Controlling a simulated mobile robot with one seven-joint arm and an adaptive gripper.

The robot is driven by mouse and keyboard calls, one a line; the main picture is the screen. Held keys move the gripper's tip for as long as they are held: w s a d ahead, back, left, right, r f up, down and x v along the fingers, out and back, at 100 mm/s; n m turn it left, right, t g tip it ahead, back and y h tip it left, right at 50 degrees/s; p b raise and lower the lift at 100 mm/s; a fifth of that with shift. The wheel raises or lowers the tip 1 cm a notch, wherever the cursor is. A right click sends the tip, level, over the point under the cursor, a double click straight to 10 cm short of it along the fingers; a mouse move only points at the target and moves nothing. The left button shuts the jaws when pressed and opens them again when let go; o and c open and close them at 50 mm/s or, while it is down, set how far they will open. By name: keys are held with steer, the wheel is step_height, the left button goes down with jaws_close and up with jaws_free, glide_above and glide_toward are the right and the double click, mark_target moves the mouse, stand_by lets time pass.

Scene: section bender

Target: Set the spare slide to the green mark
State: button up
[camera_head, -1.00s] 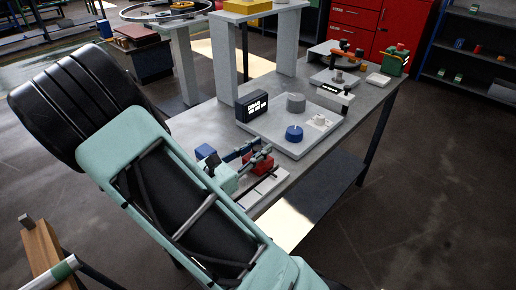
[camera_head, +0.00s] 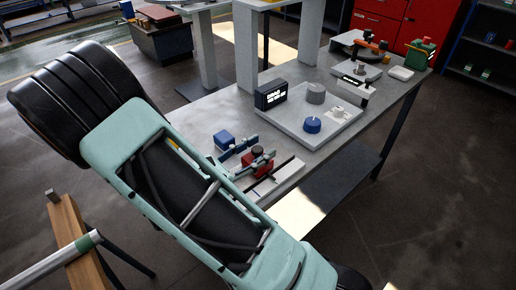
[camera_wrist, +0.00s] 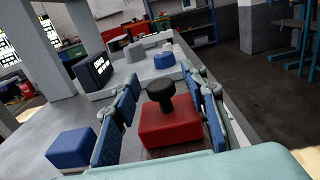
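A red block with a black knob (camera_wrist: 172,128) stands upright between my gripper's fingers in the wrist view. In the head view the red block (camera_head: 263,167) sits on a slim rail (camera_head: 276,178) near the bench's front edge. I cannot make out a green mark on the rail.
Behind is a grey plate (camera_head: 335,128) with a dark display box (camera_head: 270,94), a blue knob (camera_head: 312,125) and a grey cylinder (camera_head: 315,93). A green box (camera_head: 419,53) stands at the far bench end. A wooden beam (camera_head: 76,240) lies front left.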

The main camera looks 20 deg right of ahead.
steer(key=shift+a, duration=0.15)
steer(key=v, duration=1.1)
steer(key=shift+s+a, duration=0.15)
steer(key=shift+a, duration=0.2)
